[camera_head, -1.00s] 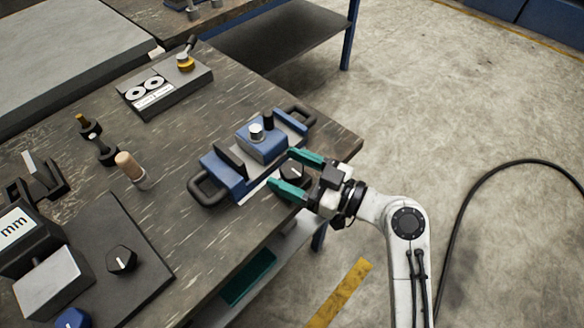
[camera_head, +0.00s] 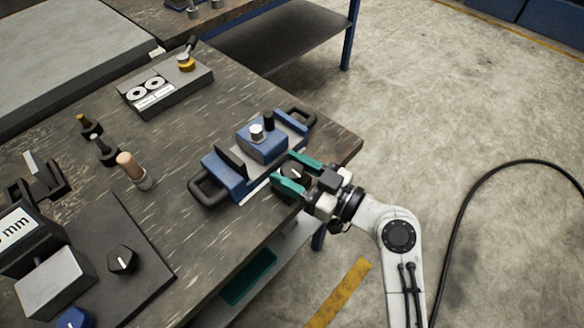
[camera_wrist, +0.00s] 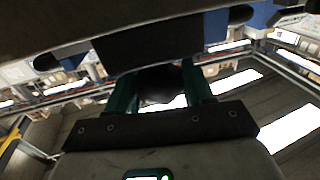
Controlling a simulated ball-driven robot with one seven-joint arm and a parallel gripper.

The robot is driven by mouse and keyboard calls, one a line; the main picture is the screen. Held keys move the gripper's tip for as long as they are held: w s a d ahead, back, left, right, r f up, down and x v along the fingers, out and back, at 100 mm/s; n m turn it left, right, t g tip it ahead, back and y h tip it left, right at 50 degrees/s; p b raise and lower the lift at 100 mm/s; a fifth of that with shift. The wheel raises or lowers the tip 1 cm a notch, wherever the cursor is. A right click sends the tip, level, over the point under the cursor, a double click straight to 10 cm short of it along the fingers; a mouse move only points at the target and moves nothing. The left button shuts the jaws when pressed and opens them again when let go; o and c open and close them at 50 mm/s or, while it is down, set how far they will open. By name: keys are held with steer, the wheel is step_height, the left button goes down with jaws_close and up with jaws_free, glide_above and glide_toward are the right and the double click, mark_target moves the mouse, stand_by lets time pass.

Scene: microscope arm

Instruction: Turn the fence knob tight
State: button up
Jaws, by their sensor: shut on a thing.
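The blue fixture (camera_head: 226,176) with black handles lies near the table's front right edge. On its near side sits a black fence knob (camera_head: 294,172) with a white pointer line. My gripper (camera_head: 297,172) comes in from the lower right, its two green fingers on either side of the knob and shut on it. In the wrist view the fingers (camera_wrist: 160,92) hold a dark rounded shape, the knob (camera_wrist: 160,84), under the fixture's dark underside. Part of the knob is hidden by the fingers.
A black knob (camera_head: 122,260) on a dark plate and a wooden-topped peg (camera_head: 130,168) stand to the left. Open floor (camera_head: 440,120) lies right of the table.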

steer(key=m+t+h+p, duration=0.1)
steer(key=m+t, duration=0.1)
steer(key=shift+r+t+h+p, duration=0.2)
steer(key=shift+t+h+p, duration=0.1)
steer(key=shift+h+p, duration=0.1)
steer(key=m+t+h+p, duration=0.1)
steer(key=t+h+p, duration=0.1)
steer(key=p, duration=0.2)
steer(key=shift+r+m, duration=0.15)
steer(key=shift+m, duration=0.25)
steer(key=shift+m+t+h+p, duration=0.4)
steer(key=shift+h+p, duration=0.1)
steer(key=shift+p, duration=0.65)
steer(key=m+t+h+p, duration=0.2)
steer(key=m+h+p, duration=0.1)
steer(key=p, duration=0.7)
steer(key=shift+h+p, duration=0.3)
steer(key=shift+h, duration=0.2)
steer(key=m+h+p, duration=0.1)
steer(key=t+h+p, duration=0.1)
steer(key=p, duration=0.1)
steer(key=shift+f+m+h, duration=0.2)
steer(key=shift+m+h, duration=0.1)
steer(key=shift+m, duration=0.1)
steer(key=shift+f+m+t+h+p, duration=0.15)
steer(key=shift+m+t+h+p, duration=0.25)
steer(key=shift+m+h+p, duration=0.7)
steer(key=shift+h+b, duration=0.3)
steer(key=shift+b, duration=0.15)
